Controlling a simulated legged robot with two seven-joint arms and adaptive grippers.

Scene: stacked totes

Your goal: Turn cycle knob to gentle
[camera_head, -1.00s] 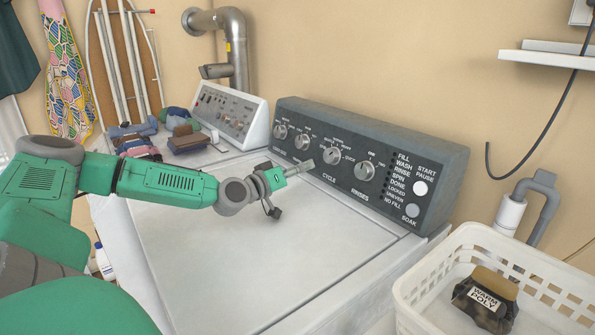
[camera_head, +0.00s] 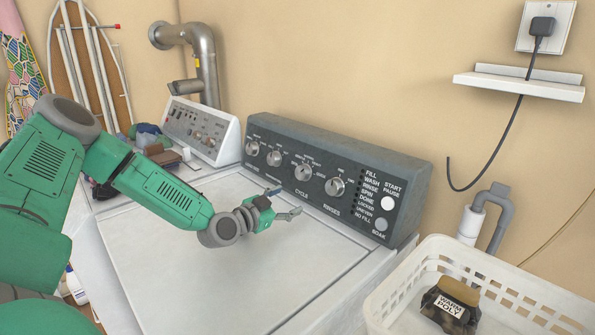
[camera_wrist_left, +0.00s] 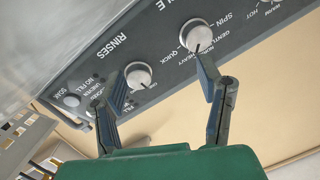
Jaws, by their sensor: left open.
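The cycle knob (camera_head: 303,172) is a round silver dial on the dark grey control panel (camera_head: 345,150), above the word CYCLE. In the left wrist view the cycle knob (camera_wrist_left: 196,36) has a dark pointer mark facing the lower labels, seemingly near HEAVY; GENTLE is printed to its right. My left gripper (camera_head: 286,201) is open and empty, just in front of the panel and below the cycle knob. In the wrist view its fingers (camera_wrist_left: 162,65) are spread, one tip below the cycle knob and the other beside the rinses knob (camera_wrist_left: 138,75). My right gripper is out of view.
The white washer top (camera_head: 200,265) is clear under my arm. The rinses knob (camera_head: 335,186) and a start/pause button (camera_head: 387,203) are right of the cycle knob. A white basket (camera_head: 420,262) stands at the right. Folded cloths (camera_head: 160,153) lie behind my arm.

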